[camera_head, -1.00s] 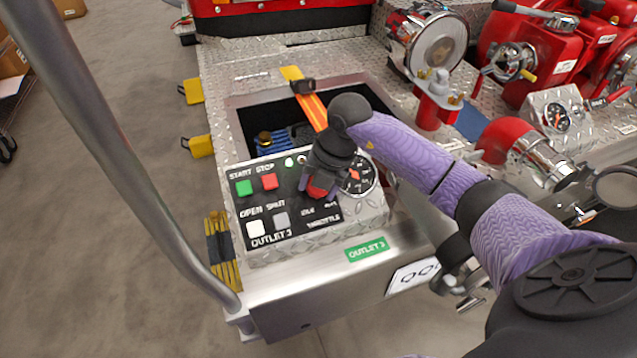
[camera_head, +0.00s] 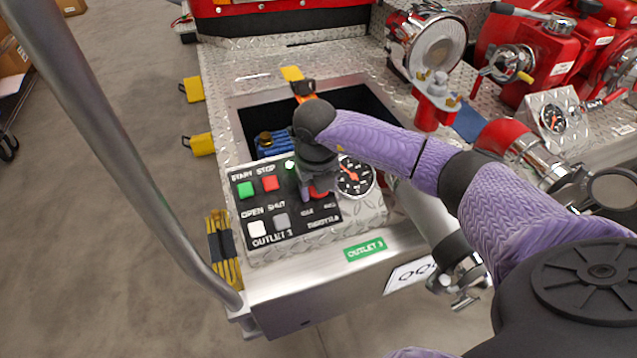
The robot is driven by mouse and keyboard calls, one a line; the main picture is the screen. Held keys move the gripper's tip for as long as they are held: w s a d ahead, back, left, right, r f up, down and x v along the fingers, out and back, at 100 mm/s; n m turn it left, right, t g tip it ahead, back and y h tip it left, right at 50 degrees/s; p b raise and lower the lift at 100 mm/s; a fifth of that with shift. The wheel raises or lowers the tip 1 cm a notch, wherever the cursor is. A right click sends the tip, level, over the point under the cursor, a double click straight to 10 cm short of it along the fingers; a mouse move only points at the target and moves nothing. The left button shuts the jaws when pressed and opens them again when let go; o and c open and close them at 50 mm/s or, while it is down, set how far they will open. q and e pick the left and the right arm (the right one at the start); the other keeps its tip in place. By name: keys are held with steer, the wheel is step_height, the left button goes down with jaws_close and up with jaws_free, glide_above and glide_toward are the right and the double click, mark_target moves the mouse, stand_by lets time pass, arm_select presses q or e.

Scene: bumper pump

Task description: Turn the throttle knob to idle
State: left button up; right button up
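The throttle knob (camera_head: 319,194) is red and sits on the black control panel, above the "THROTTLE" lettering. It is mostly hidden behind my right gripper, so its pointer cannot be read. The "IDLE" label (camera_head: 307,210) is at the lower left of the knob. My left gripper is not in view.
The control panel (camera_head: 262,213) also has green, red, white and grey buttons. A round gauge (camera_head: 352,177) is close to the right of the knob. An open bay (camera_head: 372,103) lies behind the panel. A grey rail (camera_head: 110,140) crosses the left side.

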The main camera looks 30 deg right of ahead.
steer(key=n+h, duration=0.1)
steer(key=n, duration=0.2)
steer(key=shift+r+h, duration=0.1)
steer(key=shift+h, duration=0.3)
steer(key=n+h, duration=0.1)
steer(key=n, duration=0.2)
steer(key=shift+n+t+h+p, duration=0.3)
steer(key=shift+t+p, duration=0.1)
steer(key=shift+n+h, duration=0.3)
steer(key=shift+n, duration=0.5)
steer(key=n+t+h+p, duration=0.1)
steer(key=n+t, duration=0.1)
steer(key=n, duration=0.3)
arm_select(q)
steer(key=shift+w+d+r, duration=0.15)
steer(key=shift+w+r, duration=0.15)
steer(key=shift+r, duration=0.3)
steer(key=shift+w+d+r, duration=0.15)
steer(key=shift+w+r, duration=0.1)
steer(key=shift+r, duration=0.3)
arm_select(e)
steer(key=shift+n+t+h, duration=0.5)
steer(key=shift+n+t, duration=0.5)
steer(key=shift+n, duration=1.3)
steer(key=o, duration=1.3)
